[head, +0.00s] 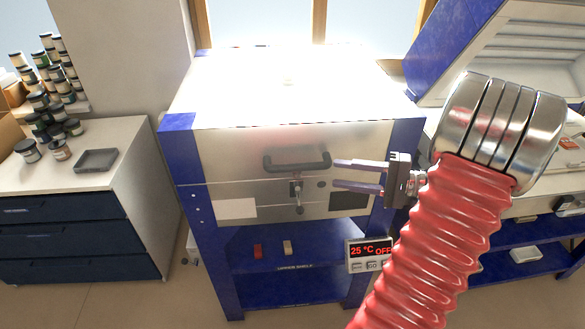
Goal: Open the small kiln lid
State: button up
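The small kiln's lid (233,150) is down on the kiln body (270,213), with a thin seam between them. A dark bar handle (297,164) is fixed to the lid's front. A metal latch (297,190) sits just below the handle, across the seam. My gripper (336,174) is right of the handle, its two fingers pointing left and spread apart with nothing between them. The upper fingertip appears close to the handle's right end; I cannot tell whether they touch.
A controller (368,251) reading 25 °C OFF hangs at the stand's lower right. A shelf (285,270) below holds small blocks. A larger kiln (530,50) with its lid raised stands at right. A drawer cabinet (70,190) with jars and a grey tray (96,160) stands at left.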

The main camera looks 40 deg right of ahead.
aim_at(302, 170)
jog(key=x, duration=1.3)
jog(key=shift+w+a, duration=0.25)
jog(key=shift+w, duration=0.1)
jog(key=shift+c, duration=0.4)
grip_shut()
